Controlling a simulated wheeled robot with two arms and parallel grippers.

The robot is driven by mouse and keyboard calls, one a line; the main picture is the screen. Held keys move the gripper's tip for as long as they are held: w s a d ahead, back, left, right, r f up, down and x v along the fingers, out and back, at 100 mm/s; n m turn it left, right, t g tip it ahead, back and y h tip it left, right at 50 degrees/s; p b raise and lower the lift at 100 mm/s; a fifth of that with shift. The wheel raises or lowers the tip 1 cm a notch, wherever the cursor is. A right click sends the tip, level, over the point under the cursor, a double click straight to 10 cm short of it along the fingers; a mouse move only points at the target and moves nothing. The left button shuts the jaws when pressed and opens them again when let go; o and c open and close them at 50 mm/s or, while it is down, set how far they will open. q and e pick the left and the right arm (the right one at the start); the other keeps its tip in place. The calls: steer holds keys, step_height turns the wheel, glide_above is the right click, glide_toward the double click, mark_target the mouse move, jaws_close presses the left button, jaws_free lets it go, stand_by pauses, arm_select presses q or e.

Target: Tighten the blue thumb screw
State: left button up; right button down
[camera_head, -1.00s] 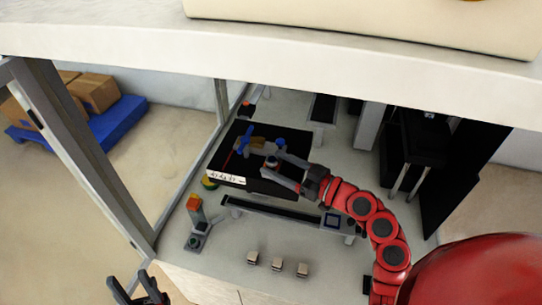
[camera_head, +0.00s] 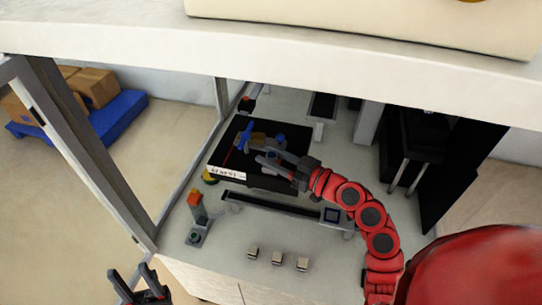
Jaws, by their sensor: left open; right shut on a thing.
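A black plate (camera_head: 232,163) with a white label on its front edge lies on the machine bench. Several blue parts sit on it: a tall blue handle (camera_head: 246,137) at the left, a blue knob (camera_head: 280,140) at the right, and a small blue thumb screw (camera_head: 270,154), mostly hidden, between my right fingers. My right gripper (camera_head: 262,152) reaches over the plate from the right and is shut on what appears to be this thumb screw. My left gripper (camera_head: 138,277) is open and empty at the bottom left, away from the plate.
A pale beam (camera_head: 270,62) crosses above the bench, and a grey post (camera_head: 85,150) stands at the left. A post with an orange top (camera_head: 195,200) and several small blocks (camera_head: 277,258) stand in front of the plate. A dark rail (camera_head: 270,205) runs before it.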

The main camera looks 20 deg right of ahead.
steer(key=shift+r, duration=0.1)
steer(key=shift+r+m+t+h+p, duration=0.1)
steer(key=shift+m+t+h+p, duration=0.5)
steer(key=shift+h+p, duration=0.3)
steer(key=m+t+h+p, duration=0.1)
steer(key=m+h+p, duration=0.2)
steer(key=h+p, duration=0.2)
steer(key=m+t+h+p, duration=0.1)
steer(key=m+h+p, duration=0.2)
steer(key=h+p, duration=0.1)
steer(key=shift+r+m+t+h+p, duration=0.1)
steer(key=shift+m+t+h+p, duration=0.3)
steer(key=shift+h, duration=0.2)
steer(key=m+h+p, duration=0.2)
steer(key=h, duration=0.1)
steer(key=m+h, duration=0.1)
steer(key=h, duration=0.1)
steer(key=m+g+h+p, duration=0.1)
steer(key=shift+d+f+m+g+h, duration=0.1)
steer(key=shift+f+m+g+h, duration=0.1)
steer(key=shift+m+g+h, duration=1.4)
steer(key=shift+m+h, duration=0.2)
steer(key=shift+h, duration=0.7)
steer(key=shift+f+m+g+h, duration=0.1)
steer(key=shift+m+g+h, duration=0.2)
steer(key=c, duration=0.5)
jaws_free()
